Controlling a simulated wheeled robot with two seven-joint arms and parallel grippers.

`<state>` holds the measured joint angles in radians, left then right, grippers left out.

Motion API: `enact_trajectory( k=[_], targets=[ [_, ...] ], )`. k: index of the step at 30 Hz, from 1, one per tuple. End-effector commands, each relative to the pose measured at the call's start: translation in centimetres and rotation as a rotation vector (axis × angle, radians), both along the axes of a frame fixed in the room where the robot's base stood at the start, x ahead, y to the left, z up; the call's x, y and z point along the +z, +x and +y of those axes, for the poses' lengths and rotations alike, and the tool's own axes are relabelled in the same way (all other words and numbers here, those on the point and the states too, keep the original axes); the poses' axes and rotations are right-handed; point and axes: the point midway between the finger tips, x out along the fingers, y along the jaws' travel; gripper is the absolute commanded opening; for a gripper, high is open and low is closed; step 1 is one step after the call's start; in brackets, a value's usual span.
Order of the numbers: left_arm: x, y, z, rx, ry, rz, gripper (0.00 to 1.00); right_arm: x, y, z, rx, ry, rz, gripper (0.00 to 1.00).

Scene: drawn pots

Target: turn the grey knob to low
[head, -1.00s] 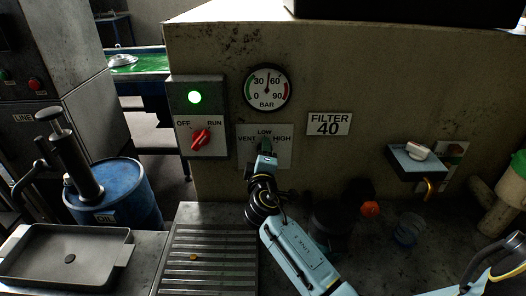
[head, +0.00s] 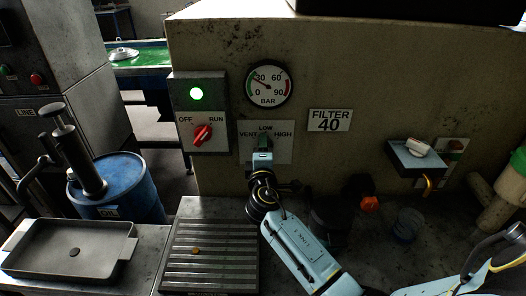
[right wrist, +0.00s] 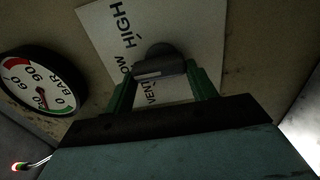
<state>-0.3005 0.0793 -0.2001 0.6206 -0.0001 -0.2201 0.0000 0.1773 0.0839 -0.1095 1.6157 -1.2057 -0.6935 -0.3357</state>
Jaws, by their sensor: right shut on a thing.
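The grey knob (right wrist: 160,56) sits on a pale plate (right wrist: 193,25) marked VENT, LOW and HIGH. The plate also shows in the head view (head: 283,154) on the machine's front, with LOW at the top, VENT left and HIGH right. My right gripper (right wrist: 162,72) is shut on the knob, a green finger on each side. In the head view my right gripper (head: 264,143) covers most of the knob, so I cannot tell exactly where it points. The pressure gauge (head: 267,85) above has its needle near 30. My left gripper is not in view.
A switch box with a red knob (head: 203,134) and a lit green lamp (head: 196,94) is close on the left. A FILTER 40 sign (head: 330,120) is on the right. A shelf (head: 416,157) juts out further right. A slatted tray (head: 211,256) lies below.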

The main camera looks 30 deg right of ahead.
Motion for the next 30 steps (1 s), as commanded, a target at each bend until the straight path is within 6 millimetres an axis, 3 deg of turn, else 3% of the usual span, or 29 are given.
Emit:
enact_trajectory(
  k=[1,6,17,30],
  targets=[
    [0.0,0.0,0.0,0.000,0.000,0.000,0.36,-0.1,0.0,0.0,0.001,0.001,0.001,0.59],
    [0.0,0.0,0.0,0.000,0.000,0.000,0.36,-0.1,0.0,0.0,0.001,0.001,0.001,0.78],
    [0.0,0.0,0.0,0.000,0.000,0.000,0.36,-0.1,-0.6,0.4,0.001,0.002,0.000,0.78],
    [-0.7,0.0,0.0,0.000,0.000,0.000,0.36,-0.3,-8.2,5.1,0.001,0.004,0.002,0.78]
  ],
)
